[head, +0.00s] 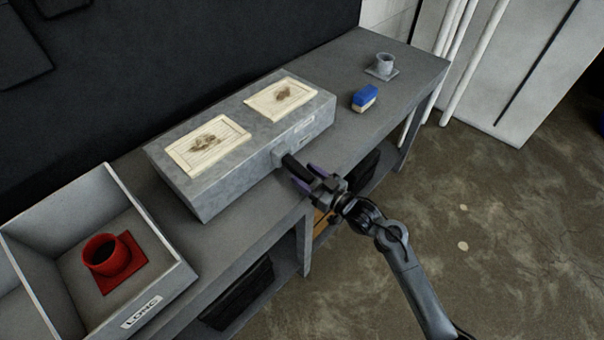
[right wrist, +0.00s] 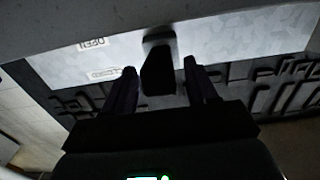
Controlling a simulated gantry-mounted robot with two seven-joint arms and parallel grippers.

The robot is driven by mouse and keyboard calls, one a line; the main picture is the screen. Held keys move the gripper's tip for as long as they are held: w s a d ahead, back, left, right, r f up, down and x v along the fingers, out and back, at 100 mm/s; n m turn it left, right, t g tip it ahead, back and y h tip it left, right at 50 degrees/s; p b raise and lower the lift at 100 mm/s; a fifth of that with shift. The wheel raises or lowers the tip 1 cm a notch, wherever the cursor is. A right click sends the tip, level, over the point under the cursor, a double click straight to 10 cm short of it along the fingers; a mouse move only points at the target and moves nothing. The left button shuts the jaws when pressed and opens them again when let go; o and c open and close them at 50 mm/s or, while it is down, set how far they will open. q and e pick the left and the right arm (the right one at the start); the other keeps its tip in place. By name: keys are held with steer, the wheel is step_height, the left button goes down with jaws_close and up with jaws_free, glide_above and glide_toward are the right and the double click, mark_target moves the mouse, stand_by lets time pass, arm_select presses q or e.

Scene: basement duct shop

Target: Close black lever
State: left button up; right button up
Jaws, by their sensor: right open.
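The black lever (head: 295,168) sticks out from the front face of a grey metal box (head: 175,178) on the bench. In the right wrist view the black lever (right wrist: 158,65) shows as a dark block at the pale box face. My right gripper (head: 306,179) is open at the lever's near end. My left gripper is not in view.
The grey bench (head: 410,75) holds a blue and white block (head: 365,98) and a small grey cup (head: 385,63) at the far right. A grey bin (head: 172,290) with a red fitting (head: 104,255) stands at the near left. Open floor (head: 500,230) lies to the right.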

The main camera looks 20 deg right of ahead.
steer(key=shift+x, duration=1.05)
jaws_close()
